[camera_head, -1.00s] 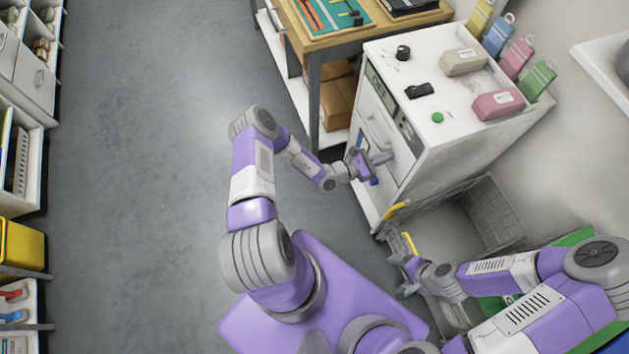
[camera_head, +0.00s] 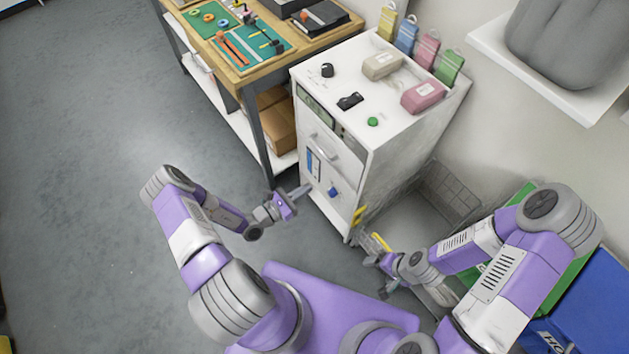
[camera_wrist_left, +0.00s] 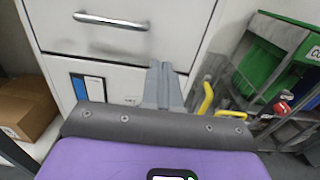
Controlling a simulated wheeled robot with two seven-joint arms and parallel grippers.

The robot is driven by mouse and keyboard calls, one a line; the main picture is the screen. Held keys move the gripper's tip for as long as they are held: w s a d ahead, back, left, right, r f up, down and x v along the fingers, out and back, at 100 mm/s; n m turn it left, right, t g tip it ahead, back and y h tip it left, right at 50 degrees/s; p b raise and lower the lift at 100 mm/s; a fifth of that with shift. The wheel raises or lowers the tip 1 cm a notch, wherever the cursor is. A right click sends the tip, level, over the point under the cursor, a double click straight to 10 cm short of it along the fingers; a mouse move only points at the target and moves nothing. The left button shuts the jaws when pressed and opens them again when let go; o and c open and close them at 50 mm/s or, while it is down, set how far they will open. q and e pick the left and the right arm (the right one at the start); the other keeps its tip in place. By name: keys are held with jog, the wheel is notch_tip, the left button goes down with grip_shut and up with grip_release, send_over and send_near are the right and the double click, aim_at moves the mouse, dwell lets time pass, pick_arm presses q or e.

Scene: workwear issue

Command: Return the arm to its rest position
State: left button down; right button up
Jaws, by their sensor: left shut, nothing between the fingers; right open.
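My left arm reaches in from the left in the head view, bent at the elbow. Its purple-and-grey left gripper (camera_head: 302,191) is shut and empty, in front of the white cabinet (camera_head: 395,151) and apart from its drawer fronts as far as I can tell. In the left wrist view the two grey fingers (camera_wrist_left: 163,86) are together, pointing at the cabinet front (camera_wrist_left: 120,65). My right gripper (camera_head: 369,250) is open, low beside the cabinet's right side, close to a yellow bar (camera_head: 381,242); its fingertips are hard to make out.
A wooden workbench (camera_head: 240,75) with green tool mats stands left of the cabinet, cardboard boxes (camera_head: 275,119) beneath it. Colored tags and pouches sit on and behind the cabinet top. Green and blue bins (camera_head: 585,300) stand at the right. The grey floor (camera_head: 85,125) at left is clear.

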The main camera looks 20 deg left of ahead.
pick_arm(q)
jog(key=shift+s+a, duration=0.15)
jog(key=shift+s, duration=0.1)
jog(key=s+d+m+g+h, duration=0.5)
jog(key=s+d+m+g, duration=0.4)
jog(key=d, duration=0.3)
jog(key=s+f+m+g+y, duration=0.3)
jog(key=s+m+g+y, duration=0.55)
jog(key=s+m, duration=0.3)
jog(key=w+r+m+t+y, duration=0.2)
jog(key=w+m+t, duration=0.1)
jog(key=w+m, duration=0.2)
jog(key=shift+w+a+m, duration=0.3)
jog(key=shift+m, duration=0.45)
